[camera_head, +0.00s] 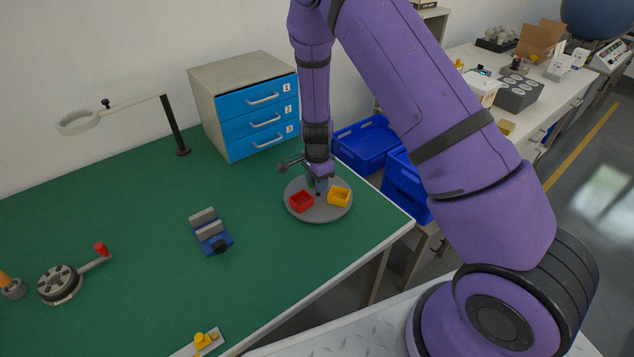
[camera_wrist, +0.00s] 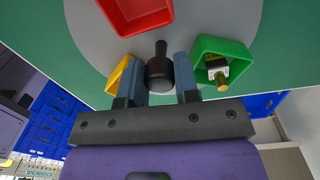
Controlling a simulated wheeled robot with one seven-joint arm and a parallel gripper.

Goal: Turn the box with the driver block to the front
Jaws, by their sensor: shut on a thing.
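A round grey turntable (camera_head: 318,212) on the green table carries a red box (camera_head: 301,201) and a yellow box (camera_head: 339,197) on its near side. A green box (camera_wrist: 228,52) on it shows in the wrist view, to the right of my fingers. Inside it sits a small white and dark block with a brass-coloured stem (camera_wrist: 219,78), seemingly the driver block. My gripper (camera_wrist: 162,72) is shut on the black knob (camera_wrist: 160,58) standing up from the turntable. In the head view, my gripper (camera_head: 317,183) hides most of the turntable's far side.
A drawer cabinet (camera_head: 252,105) with blue fronts stands behind. Blue crates (camera_head: 366,143) are beyond the table's right edge. A blue vise-like fixture (camera_head: 212,233), a crank wheel (camera_head: 60,284) and a magnifier lamp (camera_head: 80,121) are to the left. The table between them is clear.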

